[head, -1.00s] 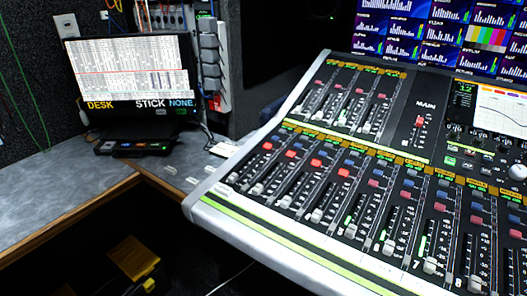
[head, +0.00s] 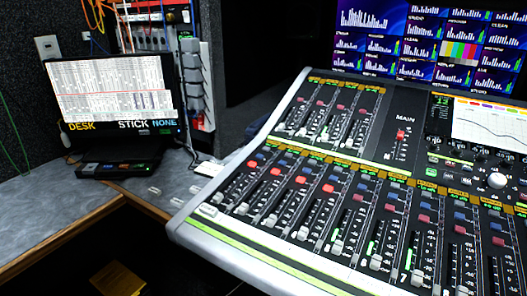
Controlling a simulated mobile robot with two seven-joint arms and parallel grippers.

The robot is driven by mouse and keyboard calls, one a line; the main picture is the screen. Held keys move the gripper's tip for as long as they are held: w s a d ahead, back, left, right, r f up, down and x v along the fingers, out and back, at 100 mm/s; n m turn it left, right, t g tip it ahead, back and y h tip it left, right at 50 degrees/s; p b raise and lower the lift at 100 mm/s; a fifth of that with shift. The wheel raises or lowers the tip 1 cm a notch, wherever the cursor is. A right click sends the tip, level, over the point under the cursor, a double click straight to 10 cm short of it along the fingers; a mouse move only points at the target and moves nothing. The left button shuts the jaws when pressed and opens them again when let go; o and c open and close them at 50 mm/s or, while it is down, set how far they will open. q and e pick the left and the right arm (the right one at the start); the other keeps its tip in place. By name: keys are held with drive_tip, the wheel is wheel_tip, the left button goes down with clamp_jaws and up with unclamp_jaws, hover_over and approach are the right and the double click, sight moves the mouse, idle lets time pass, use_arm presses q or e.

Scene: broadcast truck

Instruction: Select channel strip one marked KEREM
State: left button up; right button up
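A large mixing console (head: 290,258) fills the right and front of the head view. Its lower bank has several channel strips, each with a fader, buttons and a small amber label. The leftmost strip of this bank (head: 232,186) has a red-lit button (head: 253,164) near its top. The strip labels are too small to read, so I cannot make out the name KEREM. Neither of my grippers is in view.
A shorter upper fader bank (head: 325,113) and a MAIN fader (head: 401,136) lie behind. Multi-picture screens (head: 400,40) rise behind the console. A dark gap separates desk and console.

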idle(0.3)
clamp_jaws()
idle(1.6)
